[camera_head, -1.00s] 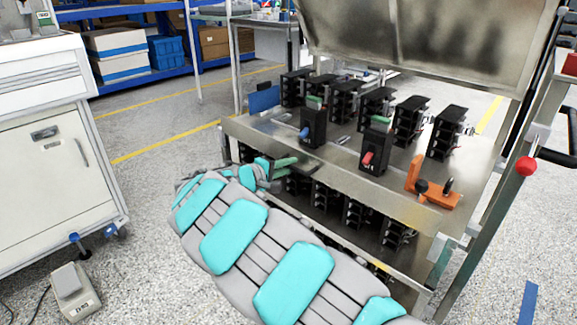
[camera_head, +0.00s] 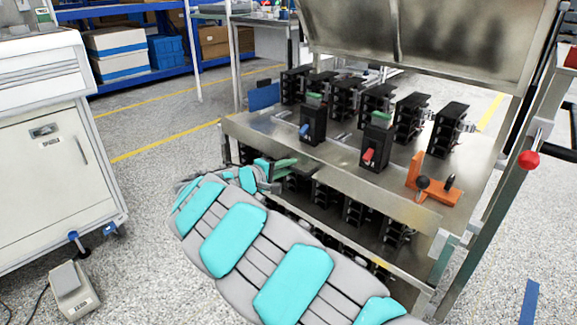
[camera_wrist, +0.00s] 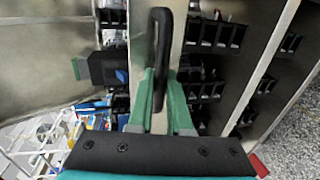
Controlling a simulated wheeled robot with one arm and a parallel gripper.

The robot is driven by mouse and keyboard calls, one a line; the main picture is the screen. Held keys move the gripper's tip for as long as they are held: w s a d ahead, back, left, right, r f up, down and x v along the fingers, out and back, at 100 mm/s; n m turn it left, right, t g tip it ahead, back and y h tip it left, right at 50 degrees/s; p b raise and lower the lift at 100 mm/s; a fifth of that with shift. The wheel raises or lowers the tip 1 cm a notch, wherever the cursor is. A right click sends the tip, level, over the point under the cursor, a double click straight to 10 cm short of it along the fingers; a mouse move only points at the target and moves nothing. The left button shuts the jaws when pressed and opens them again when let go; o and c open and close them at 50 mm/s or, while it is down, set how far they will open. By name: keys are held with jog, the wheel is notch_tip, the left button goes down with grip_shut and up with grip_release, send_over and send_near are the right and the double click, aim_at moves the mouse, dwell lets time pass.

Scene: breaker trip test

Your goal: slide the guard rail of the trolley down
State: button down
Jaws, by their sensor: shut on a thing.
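The trolley (camera_head: 262,128) stands in the middle of the head view. Its guard rail (camera_head: 345,172) is a long bare metal strip along the front, between the top deck and the lower shelf. In the wrist view the rail (camera_wrist: 138,40) runs upright and carries a black loop handle (camera_wrist: 160,50). My gripper (camera_head: 287,166) is at the rail's left part. In the wrist view its green fingers (camera_wrist: 161,102) are shut on the lower end of the handle, one on each side. In the head view my arm hides the handle.
Black breakers (camera_head: 345,98) stand on the top deck, several more (camera_head: 357,210) on the lower shelf. An orange bracket (camera_head: 432,185) stands on the deck's right. A raised metal lid (camera_head: 440,40) is behind.

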notch_tip(320, 180, down, 5)
jog(key=b, duration=0.2)
jog(key=shift+f+b, duration=0.1)
jog(key=shift+b, duration=0.2)
jog(key=c, duration=0.9)
grip_release()
jog(key=shift+o, duration=0.3)
jog(key=v, duration=0.7)
jog(key=shift+s+a, duration=0.2)
jog(key=shift+s, duration=0.15)
jog(key=shift+a, duration=0.1)
